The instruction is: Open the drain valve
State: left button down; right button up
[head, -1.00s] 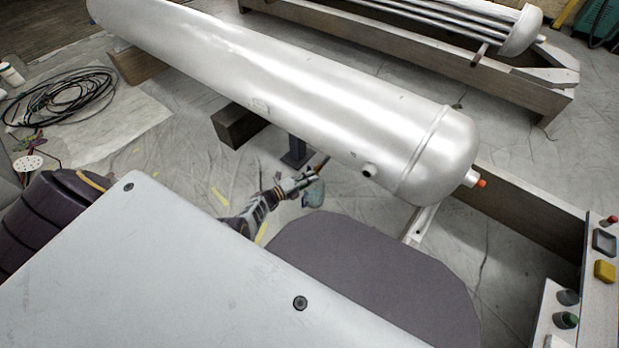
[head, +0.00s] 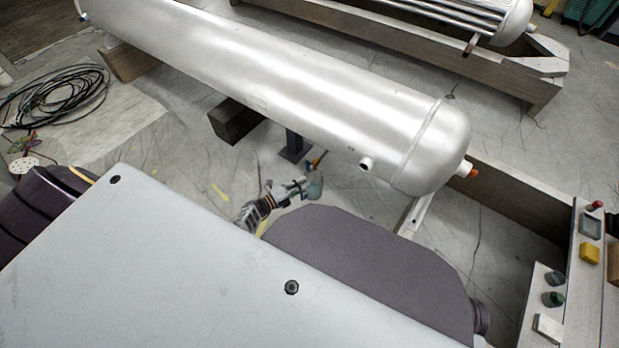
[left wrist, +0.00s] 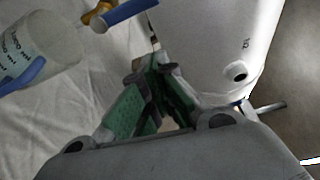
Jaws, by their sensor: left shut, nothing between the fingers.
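The drain valve, with a brass body (left wrist: 100,17) and a blue lever (left wrist: 130,11), shows at the top of the left wrist view. In the head view only a small orange-brown piece (head: 318,160) shows below the silver tank (head: 270,85). My left gripper (head: 303,187) is shut and empty, low beside the tank and apart from it. In the left wrist view its green-padded fingers (left wrist: 152,68) are together, below the blue lever with a gap between. A clear container (left wrist: 45,45) with printed marks stands left of the valve; in the head view it (head: 314,186) is partly behind the gripper. My right gripper is not in view.
A control panel with buttons (head: 589,253) stands at the right. Coiled black cable (head: 60,95) lies at the left.

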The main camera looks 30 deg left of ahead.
pick_arm(q)
jog(key=shift+v, duration=1.35)
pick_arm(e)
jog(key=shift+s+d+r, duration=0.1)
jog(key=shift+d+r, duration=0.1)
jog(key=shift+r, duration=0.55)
pick_arm(q)
jog(key=shift+s+f, duration=0.1)
jog(key=shift+s, duration=0.05)
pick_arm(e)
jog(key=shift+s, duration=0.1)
